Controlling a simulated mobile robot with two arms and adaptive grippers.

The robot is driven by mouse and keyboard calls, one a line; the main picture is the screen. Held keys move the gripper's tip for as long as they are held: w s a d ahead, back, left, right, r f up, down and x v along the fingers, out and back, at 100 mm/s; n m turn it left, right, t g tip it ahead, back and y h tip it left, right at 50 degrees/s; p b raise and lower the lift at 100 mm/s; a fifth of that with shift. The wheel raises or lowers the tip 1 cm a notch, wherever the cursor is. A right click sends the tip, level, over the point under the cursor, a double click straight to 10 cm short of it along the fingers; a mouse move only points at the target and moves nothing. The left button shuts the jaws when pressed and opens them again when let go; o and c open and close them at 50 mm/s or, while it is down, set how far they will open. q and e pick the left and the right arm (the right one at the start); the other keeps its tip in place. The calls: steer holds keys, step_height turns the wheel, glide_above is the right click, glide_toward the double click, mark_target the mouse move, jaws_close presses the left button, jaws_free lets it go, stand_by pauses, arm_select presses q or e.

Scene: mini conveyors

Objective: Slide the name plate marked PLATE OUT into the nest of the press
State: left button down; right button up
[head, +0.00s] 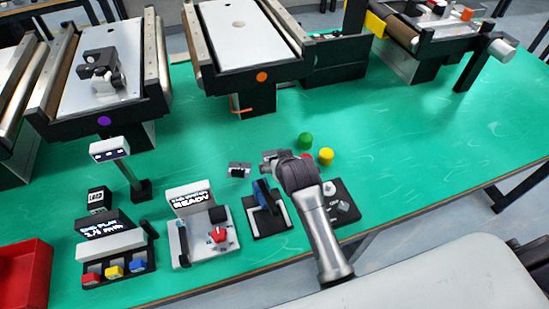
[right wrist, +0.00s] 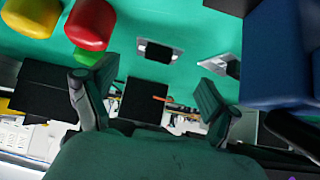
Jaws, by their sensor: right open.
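A small grey and black piece (head: 240,170) lies on the green mat left of my right gripper (head: 268,160). The right wrist view shows two grey pieces with dark centres on the mat, one (right wrist: 158,50) ahead between the fingers and one (right wrist: 222,66) by the right finger. No PLATE OUT marking is readable. My right gripper, also in the right wrist view (right wrist: 152,105), is open and empty. A device with a blue lever (head: 263,194), apparently the press, stands left of my right forearm; a blue block (right wrist: 275,60) shows close in the right wrist view. Its nest is not clear. My left gripper is not in view.
Green (head: 305,140) and yellow (head: 326,156) cylinders stand right of the gripper, with a red one (right wrist: 90,24) beside them. A READY-screen device (head: 190,198), a button panel (head: 115,250) and a red bin (head: 25,275) stand left. Conveyors line the back; the right mat is clear.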

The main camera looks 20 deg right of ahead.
mark_target(274, 155)
steer(key=shift+p+x, duration=0.3)
steer(key=shift+x, duration=2.7)
steer(key=shift+s+d+f, duration=0.1)
steer(key=shift+s+f, duration=0.1)
steer(key=c, duration=1.5)
